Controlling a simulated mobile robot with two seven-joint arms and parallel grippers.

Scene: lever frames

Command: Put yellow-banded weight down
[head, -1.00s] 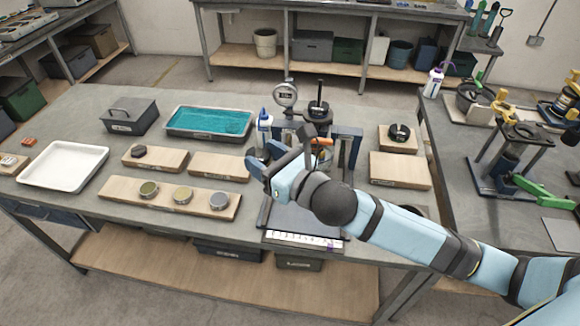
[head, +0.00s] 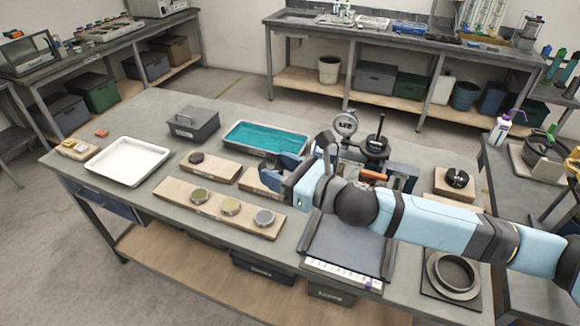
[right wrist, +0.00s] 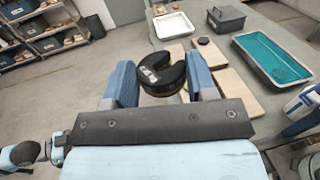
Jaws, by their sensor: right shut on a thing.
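My right gripper (head: 268,172) is shut on a black C-shaped slotted weight (right wrist: 163,75). The weight sits between the blue fingers in the right wrist view, with a small pale label on top; a yellow band cannot be made out clearly.
A long board (head: 180,200) with three discs lies in front. A white tray (head: 128,160), a grey lidded box (head: 193,122) and a teal-filled tray (head: 265,138) stand left and behind. A dial gauge (head: 345,123) stands right of the gripper. Another black weight (head: 457,178) sits on a right-hand board.

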